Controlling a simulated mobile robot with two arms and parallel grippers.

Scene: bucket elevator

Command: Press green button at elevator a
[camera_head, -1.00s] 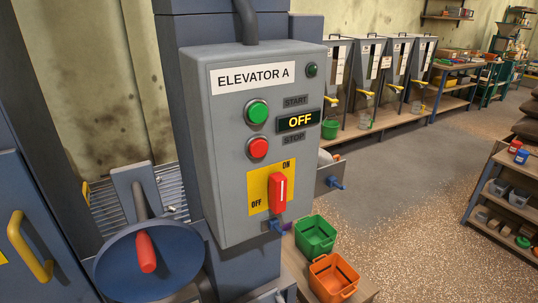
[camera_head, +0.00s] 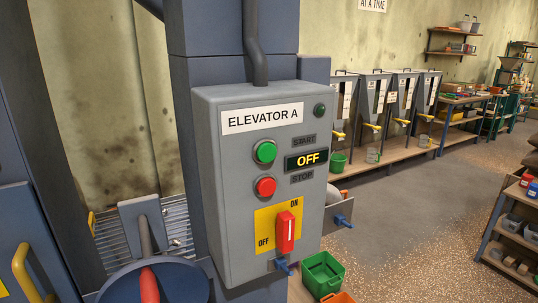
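The grey control box (camera_head: 222,190) of elevator A stands in the middle, with an "ELEVATOR A" label (camera_head: 262,118) at its top. The round green button (camera_head: 265,152) sits beside the START label (camera_head: 304,141). The red button (camera_head: 265,187) is below it, beside STOP. The display (camera_head: 307,160) reads OFF in yellow. A red switch handle (camera_head: 285,232) stands upright on a yellow plate, its top towards ON. A small dark green lamp (camera_head: 320,110) is at the upper right and looks unlit. Neither of my grippers is in view; nothing covers the green button.
A blue round wheel or lid with a red handle (camera_head: 149,285) is at the lower left. A green bin (camera_head: 323,272) and an orange bin (camera_head: 338,298) are below right. A shelf (camera_head: 510,222) stands far right. Floor between is clear.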

